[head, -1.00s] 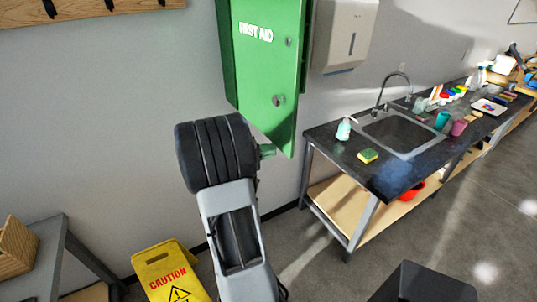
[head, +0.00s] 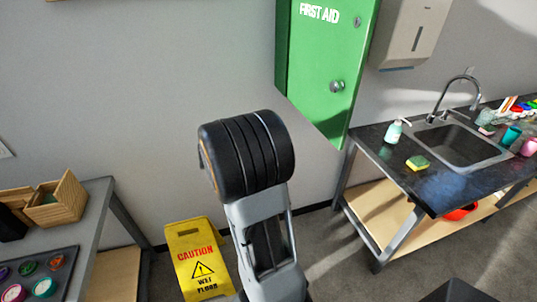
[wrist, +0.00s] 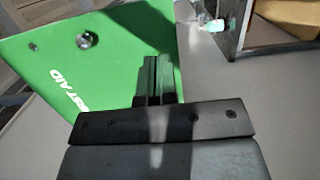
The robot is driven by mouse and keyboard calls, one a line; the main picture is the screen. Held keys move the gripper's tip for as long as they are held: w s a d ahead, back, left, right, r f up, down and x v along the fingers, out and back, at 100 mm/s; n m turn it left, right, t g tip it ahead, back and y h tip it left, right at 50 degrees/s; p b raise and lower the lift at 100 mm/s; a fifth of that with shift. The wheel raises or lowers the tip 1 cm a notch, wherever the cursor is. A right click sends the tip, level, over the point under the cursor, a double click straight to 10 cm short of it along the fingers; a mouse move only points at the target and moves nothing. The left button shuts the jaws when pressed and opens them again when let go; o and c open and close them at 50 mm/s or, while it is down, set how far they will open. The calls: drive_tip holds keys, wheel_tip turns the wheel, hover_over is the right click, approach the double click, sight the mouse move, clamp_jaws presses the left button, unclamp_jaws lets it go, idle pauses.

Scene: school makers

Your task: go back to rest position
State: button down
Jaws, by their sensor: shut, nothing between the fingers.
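My gripper (wrist: 152,75) shows in the wrist view with its two dark fingers together and nothing between them. It points toward the green first aid cabinet (wrist: 75,45), whose round knob shows at the upper left. I cannot tell the distance between them. In the head view my arm's dark joint hides the gripper. The cabinet (head: 328,65) hangs on the wall to the right of my arm, apart from it in the picture.
A yellow caution sign (head: 197,258) stands on the floor, left of my arm. A table (head: 95,205) with wooden boxes is at the left. A sink counter (head: 445,185) with a soap bottle (head: 394,131) and a sponge (head: 417,163) is at the right. A towel dispenser (head: 410,35) hangs beside the cabinet.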

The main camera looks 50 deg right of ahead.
drive_tip(key=shift+v, duration=1.25)
drive_tip(key=shift+s+a, duration=0.1)
drive_tip(key=shift+s, duration=0.1)
drive_tip(key=a+f+n+t+y, duration=0.6)
drive_tip(key=a+f+t+y, duration=0.15)
drive_tip(key=a+f, duration=0.3)
drive_tip(key=a+r+n+t+y, duration=0.1)
drive_tip(key=a+r+t+y, duration=0.1)
drive_tip(key=a, duration=0.5)
drive_tip(key=w+a+r+n+t+y, duration=0.1)
drive_tip(key=a+r+t+y, duration=0.2)
drive_tip(key=a+t, duration=0.3)
drive_tip(key=shift+a+y, duration=0.65)
drive_tip(key=shift+a, duration=0.55)
drive_tip(key=shift+d, duration=0.1)
